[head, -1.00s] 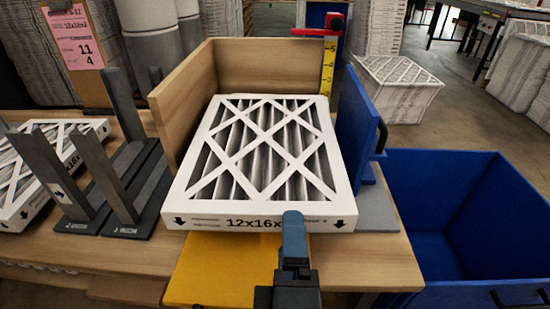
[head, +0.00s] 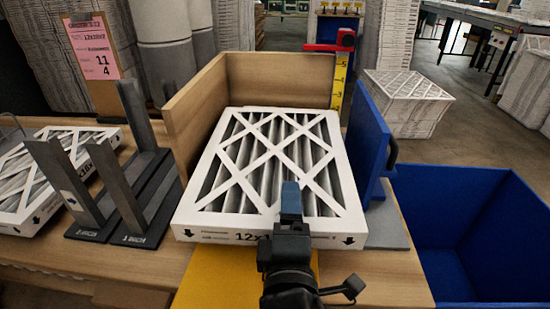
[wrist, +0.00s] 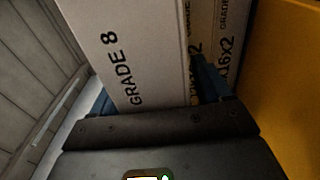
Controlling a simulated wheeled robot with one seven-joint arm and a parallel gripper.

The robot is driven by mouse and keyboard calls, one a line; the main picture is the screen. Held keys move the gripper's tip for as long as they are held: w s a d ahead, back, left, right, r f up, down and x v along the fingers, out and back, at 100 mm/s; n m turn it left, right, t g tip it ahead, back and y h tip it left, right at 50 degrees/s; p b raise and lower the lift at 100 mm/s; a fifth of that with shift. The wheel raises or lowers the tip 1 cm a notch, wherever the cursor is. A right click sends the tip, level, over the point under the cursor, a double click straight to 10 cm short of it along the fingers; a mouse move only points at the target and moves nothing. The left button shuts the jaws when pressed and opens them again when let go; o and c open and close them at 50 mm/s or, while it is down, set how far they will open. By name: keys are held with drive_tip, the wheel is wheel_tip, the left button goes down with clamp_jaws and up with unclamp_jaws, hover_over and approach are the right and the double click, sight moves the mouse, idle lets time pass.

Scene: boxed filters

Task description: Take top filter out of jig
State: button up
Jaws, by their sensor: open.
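The top filter (head: 272,150) is a white-framed pleated panel with a diagonal lattice, lying flat in the wooden jig (head: 280,80). My gripper (head: 290,218) is at its front edge, with one blue finger above the lattice. The lower finger is hidden in the head view. In the wrist view my open gripper (wrist: 155,92) has its blue fingers on either side of the top filter's side face (wrist: 145,55), printed GRADE 8. Another printed filter (wrist: 228,45) shows beneath it. I cannot tell whether the fingers touch the top filter.
A blue upright plate (head: 368,145) stands right of the filter, with a yellow scale (head: 338,85) behind. Grey stands (head: 120,180) and another filter (head: 40,180) are on the left. A blue bin (head: 465,220) is at the right. A yellow sheet (head: 215,280) hangs in front.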

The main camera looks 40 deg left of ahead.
drive_tip(key=c, duration=1.2)
